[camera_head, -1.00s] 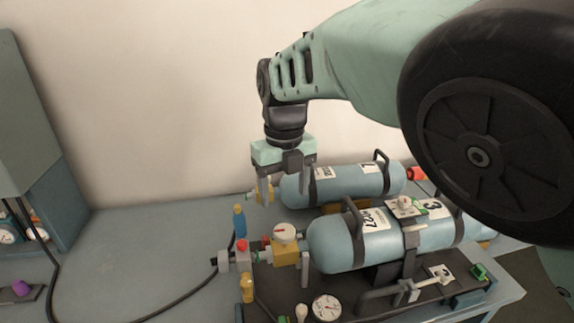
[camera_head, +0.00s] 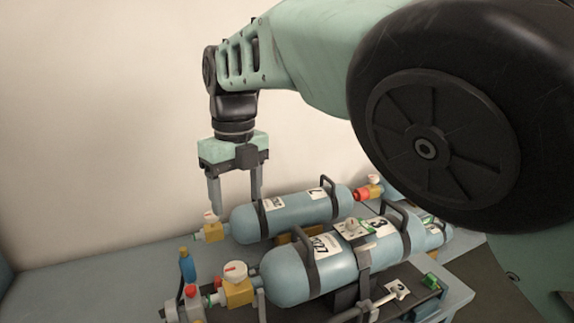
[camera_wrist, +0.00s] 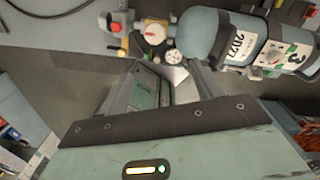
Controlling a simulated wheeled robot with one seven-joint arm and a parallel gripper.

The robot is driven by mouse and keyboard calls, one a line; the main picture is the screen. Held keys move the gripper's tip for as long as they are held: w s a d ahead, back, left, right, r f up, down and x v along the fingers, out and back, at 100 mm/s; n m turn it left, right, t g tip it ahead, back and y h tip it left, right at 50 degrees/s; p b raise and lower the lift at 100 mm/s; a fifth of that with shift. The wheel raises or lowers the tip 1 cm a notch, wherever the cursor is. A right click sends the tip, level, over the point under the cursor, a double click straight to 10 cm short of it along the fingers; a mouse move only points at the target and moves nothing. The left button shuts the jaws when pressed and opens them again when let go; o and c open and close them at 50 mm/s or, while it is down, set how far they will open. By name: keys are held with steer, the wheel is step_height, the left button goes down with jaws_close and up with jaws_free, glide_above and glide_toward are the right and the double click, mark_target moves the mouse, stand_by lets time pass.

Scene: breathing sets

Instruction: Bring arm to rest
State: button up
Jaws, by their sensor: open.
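My gripper (camera_head: 236,203) hangs from my green arm with its two grey fingers pointing down. It is open, and nothing shows between the fingers. In the head view it appears above and in front of the valve end of the rear blue cylinder (camera_head: 290,214), apart from the wall. In the wrist view the fingers (camera_wrist: 165,88) point toward the bench, and the front blue cylinder labelled 3 (camera_wrist: 245,45) lies at the upper right. That front cylinder (camera_head: 310,270) also shows in the head view, below and right of my gripper.
The front cylinder has a yellow valve block (camera_head: 237,290) at its left end. A blue bottle (camera_head: 187,266) stands on the bench (camera_head: 90,283) left of it. Black handles (camera_head: 332,205) stick up from the cylinders. The wall area left of my gripper is free.

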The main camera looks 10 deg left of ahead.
steer(key=s+d+f+n+g+y+b, duration=0.1)
steer(key=s+d+f+n, duration=0.15)
steer(key=d+n, duration=0.45)
steer(key=s+d+f+n+y+b, duration=0.1)
steer(key=s+d+f+n, duration=0.15)
steer(key=d+n, duration=0.4)
steer(key=s+d+f+n+b, duration=0.1)
steer(key=s+d+f+n, duration=0.2)
steer(key=s+d+n, duration=0.5)
steer(key=s+d+f+n+t+h+b, duration=0.1)
steer(key=s+d+f+n, duration=0.3)
steer(key=s+d+n, duration=0.4)
steer(key=s+n, duration=0.2)
steer(key=n, duration=0.2)
steer(key=shift+s+f+h, duration=0.15)
steer(key=shift+h, duration=0.15)
steer(key=shift+d, duration=0.1)
